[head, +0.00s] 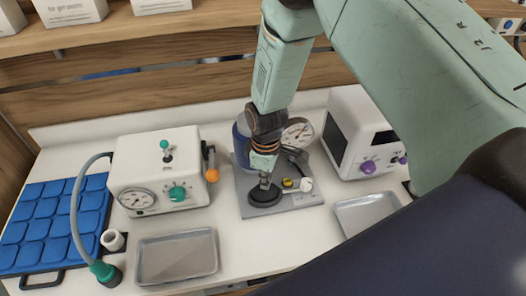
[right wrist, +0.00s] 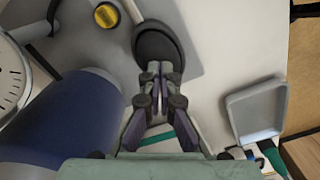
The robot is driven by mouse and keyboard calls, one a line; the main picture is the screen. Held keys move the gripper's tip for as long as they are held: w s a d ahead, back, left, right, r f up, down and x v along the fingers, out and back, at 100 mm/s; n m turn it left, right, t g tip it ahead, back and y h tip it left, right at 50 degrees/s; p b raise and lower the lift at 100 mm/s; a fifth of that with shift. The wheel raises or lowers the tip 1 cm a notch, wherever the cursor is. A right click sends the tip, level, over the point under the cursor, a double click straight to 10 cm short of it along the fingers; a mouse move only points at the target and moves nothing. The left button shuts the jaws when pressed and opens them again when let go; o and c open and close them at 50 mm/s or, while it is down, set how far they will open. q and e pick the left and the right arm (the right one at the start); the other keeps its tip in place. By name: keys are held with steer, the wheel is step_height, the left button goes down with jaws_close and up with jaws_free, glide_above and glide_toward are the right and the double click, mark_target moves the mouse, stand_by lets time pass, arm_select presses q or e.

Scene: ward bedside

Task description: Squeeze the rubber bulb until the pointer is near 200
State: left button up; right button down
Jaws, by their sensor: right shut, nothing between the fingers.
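The black rubber bulb (head: 264,197) lies at the front left of a grey base plate (head: 247,209). It is a dark oval in the right wrist view (right wrist: 158,43). The round white gauge (head: 297,132) stands behind on the same unit; its pointer is too small to read. In the right wrist view the gauge (right wrist: 11,78) is cut off by the left edge and its pointer cannot be made out. My right gripper (head: 265,180) points down at the bulb, shut and empty. Its fingertips (right wrist: 160,70) overlap the bulb's edge; I cannot tell whether they touch. My left gripper is out of view.
A blue cylinder (right wrist: 72,122) stands beside the gauge, close to my right gripper. A yellow knob (head: 288,183) sits near the bulb. A white box with dials (head: 128,174) stands left, another white device (head: 347,110) right. Grey trays (head: 176,257) lie in front.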

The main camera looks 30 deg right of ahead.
stand_by(0.4)
steer(key=shift+f+b, duration=0.85)
steer(key=shift+f, duration=0.25)
steer(key=shift+r+p, duration=0.85)
steer(key=shift+r, duration=0.3)
steer(key=shift+r, duration=3)
